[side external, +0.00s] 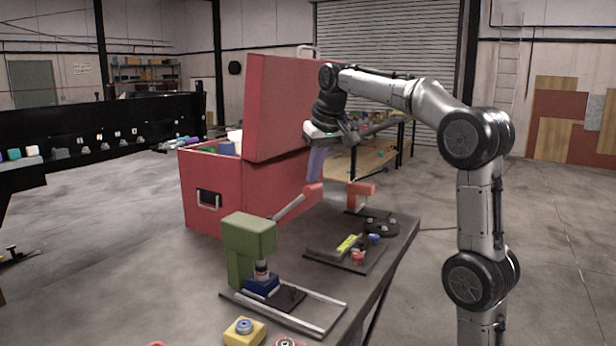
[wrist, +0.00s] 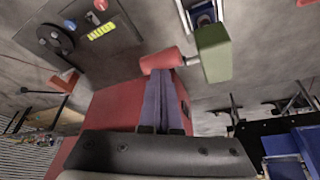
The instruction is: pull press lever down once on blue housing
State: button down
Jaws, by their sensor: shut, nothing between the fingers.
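The green press (side external: 247,245) stands on the dark table, and its top also shows in the wrist view (wrist: 214,54). The blue housing (side external: 262,286) sits under the press ram on the rail slide; part of it shows in the wrist view (wrist: 204,18). A grey lever bar rises from the press head to the right and ends in a salmon-red handle (side external: 312,190), also in the wrist view (wrist: 161,61). My gripper (side external: 314,178) has purple fingers, shut and empty, pointing down. Its fingertips are at the handle, touching or nearly so; I cannot tell which.
A large open red chest (side external: 240,190) stands just behind the table. On the table (side external: 385,262) are a plate with a yellow-green display (side external: 348,244) and knobs, a dark reel (side external: 382,228), an orange fixture (side external: 360,192) and a yellow button box (side external: 244,332). A black conveyor (side external: 90,125) is at left.

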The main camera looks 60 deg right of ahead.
jog(key=shift+f, duration=0.15)
jog(key=shift+s+f, duration=0.65)
jog(key=shift+f, duration=0.1)
jog(key=shift+s, duration=0.1)
jog(key=shift+s+f, duration=0.5)
jog(key=shift+f, duration=0.5)
jog(key=shift+s+f, duration=0.45)
jog(key=shift+f, duration=0.5)
